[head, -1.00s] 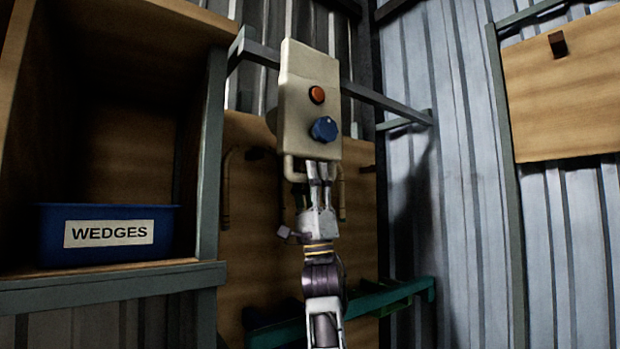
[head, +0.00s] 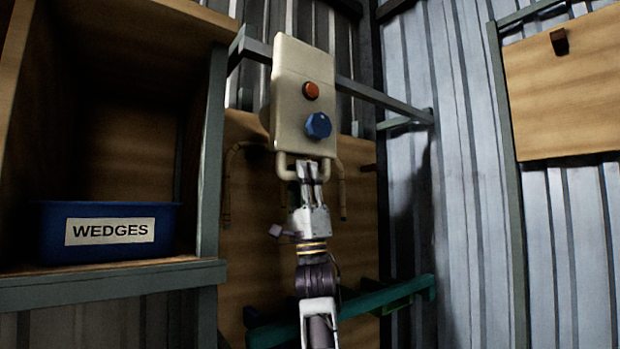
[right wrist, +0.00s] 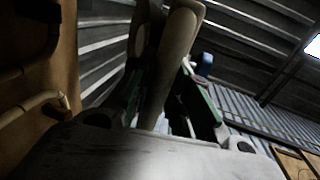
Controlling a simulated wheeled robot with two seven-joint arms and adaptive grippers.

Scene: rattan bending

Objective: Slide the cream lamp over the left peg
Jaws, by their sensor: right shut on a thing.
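The cream lamp (head: 292,93) is a flat box with an orange-red button, a blue knob and a bottom handle. It is held upright, slightly tilted, in front of the wooden board (head: 265,245). My right gripper (head: 311,172) is shut on the bottom handle; the lamp also shows between its fingers in the right wrist view (right wrist: 178,65). My left gripper is not in view.
Bent cane (head: 228,195) hangs on the board, partly behind the lamp. A grey rail (head: 385,101) runs behind the lamp. A shelf (head: 110,285) with a blue WEDGES bin (head: 60,242) stands at left. A green bar (head: 385,296) is below. Another board (head: 570,100) hangs at right.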

